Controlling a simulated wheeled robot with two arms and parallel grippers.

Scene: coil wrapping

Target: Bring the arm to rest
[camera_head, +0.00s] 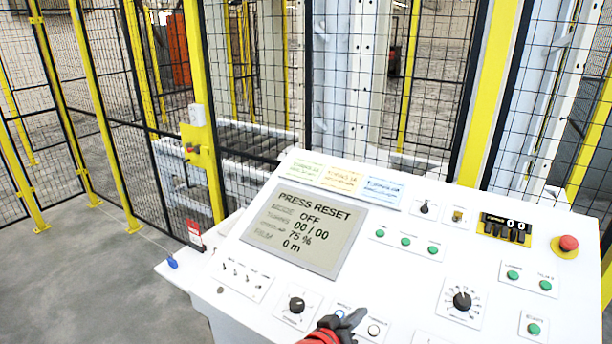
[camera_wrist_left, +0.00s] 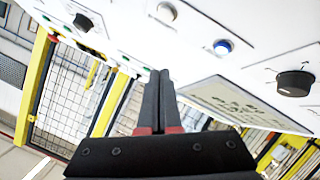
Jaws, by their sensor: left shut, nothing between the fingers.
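My left gripper (camera_head: 352,318) shows at the bottom edge of the head view, over the lower part of the white control panel (camera_head: 400,258). In the left wrist view its two dark fingers (camera_wrist_left: 158,82) are pressed together with nothing between them. The fingertips are close to the panel face, near a blue button (camera_wrist_left: 223,46) and a white button (camera_wrist_left: 167,11). I cannot tell whether they touch the panel. The screen (camera_head: 305,228) reads PRESS RESET, mode OFF, 00/00, 75 %, 0 m. My right gripper is not in view.
The panel carries dials, such as a black knob (camera_head: 462,300), green buttons and a red emergency button (camera_head: 568,243). Behind it stand yellow fence posts (camera_head: 203,110) with black mesh and a roller conveyor (camera_head: 240,140). Grey floor (camera_head: 85,275) is clear at the left.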

